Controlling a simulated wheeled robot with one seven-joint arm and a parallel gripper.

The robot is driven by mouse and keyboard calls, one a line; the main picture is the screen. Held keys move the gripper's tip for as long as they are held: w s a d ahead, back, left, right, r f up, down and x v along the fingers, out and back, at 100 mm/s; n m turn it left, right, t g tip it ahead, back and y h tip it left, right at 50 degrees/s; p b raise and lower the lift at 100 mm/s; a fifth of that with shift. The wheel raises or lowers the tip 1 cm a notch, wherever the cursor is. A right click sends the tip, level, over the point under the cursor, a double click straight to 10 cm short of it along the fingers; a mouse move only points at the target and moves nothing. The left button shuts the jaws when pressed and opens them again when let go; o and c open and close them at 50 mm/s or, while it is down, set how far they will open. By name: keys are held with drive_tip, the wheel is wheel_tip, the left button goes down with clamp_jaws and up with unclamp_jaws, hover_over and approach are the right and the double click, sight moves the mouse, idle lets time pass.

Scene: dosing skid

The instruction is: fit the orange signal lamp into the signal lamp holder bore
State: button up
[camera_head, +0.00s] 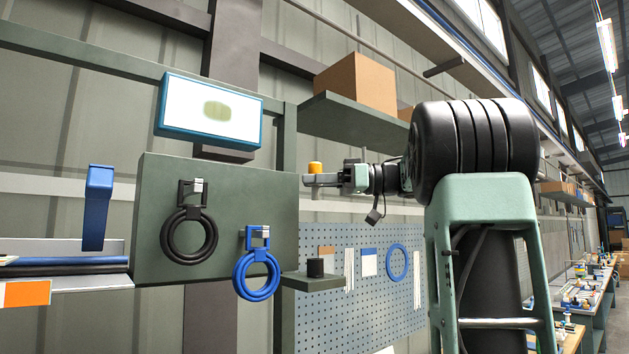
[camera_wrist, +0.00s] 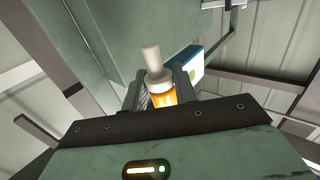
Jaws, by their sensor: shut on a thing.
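The orange signal lamp (camera_head: 315,168) is held in my gripper (camera_head: 318,180), with its orange top showing above the jaws in the head view. In the wrist view the orange body of the lamp (camera_wrist: 164,98) sits between the two fingers, and a pale cylindrical end sticks out past them. A short black cylinder (camera_head: 315,267) stands on a small green shelf, below my gripper and apart from it. It looks like the lamp holder, but no bore can be seen from this angle.
A green panel (camera_head: 150,240) left of my gripper carries a black ring (camera_head: 165,240) and a blue ring (camera_head: 237,278) on latches. A blue-framed display (camera_head: 168,120) is above it. A shelf with a cardboard box (camera_head: 355,82) overhangs. A pegboard (camera_head: 340,310) stands behind.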

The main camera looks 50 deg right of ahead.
drive_tip(key=shift+f+b, duration=2.2)
drive_tip(key=shift+f, duration=0.7)
drive_tip(key=shift+f+b, duration=3.1)
drive_tip(key=shift+f, duration=1.55)
drive_tip(key=o, duration=1)
